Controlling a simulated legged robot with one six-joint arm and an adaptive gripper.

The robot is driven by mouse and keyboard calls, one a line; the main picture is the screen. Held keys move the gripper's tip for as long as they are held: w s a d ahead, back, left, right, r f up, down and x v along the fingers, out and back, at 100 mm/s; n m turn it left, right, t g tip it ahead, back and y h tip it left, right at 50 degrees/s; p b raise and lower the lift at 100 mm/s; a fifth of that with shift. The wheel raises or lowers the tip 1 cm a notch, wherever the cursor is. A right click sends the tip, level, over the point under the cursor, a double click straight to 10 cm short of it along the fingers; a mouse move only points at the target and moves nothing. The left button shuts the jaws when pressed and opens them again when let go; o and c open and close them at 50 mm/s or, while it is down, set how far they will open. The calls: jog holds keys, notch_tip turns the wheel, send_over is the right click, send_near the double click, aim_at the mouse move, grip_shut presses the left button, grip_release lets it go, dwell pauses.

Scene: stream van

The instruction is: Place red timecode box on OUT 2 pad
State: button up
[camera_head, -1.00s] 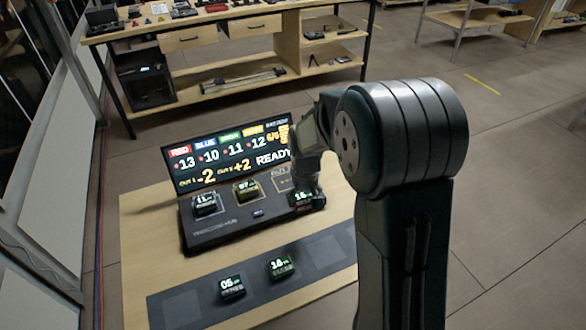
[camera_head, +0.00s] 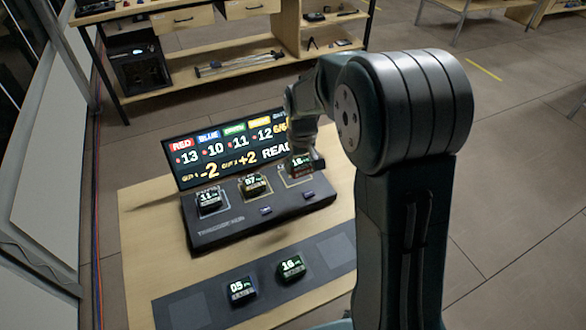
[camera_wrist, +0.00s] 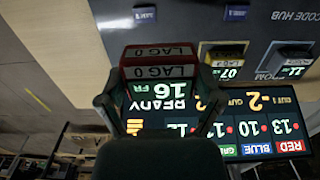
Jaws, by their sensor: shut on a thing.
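I cannot tell whether the box touches the pad. The pad's label is too small or hidden to read. The hub screen (camera_head: 200,172) reads RED 13, OUT 1 -2 and OUT 2 +2.
An "11" box (camera_head: 209,199) and an "07" box (camera_head: 255,185) sit on the hub's left and middle pads. An "05" box (camera_head: 238,290) and another "16" box (camera_head: 291,267) lie on the grey strip (camera_head: 188,310) in front. A workbench (camera_head: 235,38) stands behind.

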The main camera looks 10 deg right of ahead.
jog(key=w+f, duration=0.4)
jog(key=w+d+f, duration=0.1)
jog(key=w+f, duration=0.1)
jog(key=w, duration=0.1)
jog(key=shift+w+f, duration=0.1)
jog(key=shift+f, duration=0.1)
jog(key=shift+w+a+f, duration=0.25)
jog(key=shift+w+f, duration=0.1)
jog(key=shift+f, duration=0.1)
notch_tip(320, 180, down, 3)
jog(key=shift+f, duration=0.1)
jog(key=shift+d, duration=0.15)
jog(key=o, duration=0.9)
jog(key=shift+o, duration=0.2)
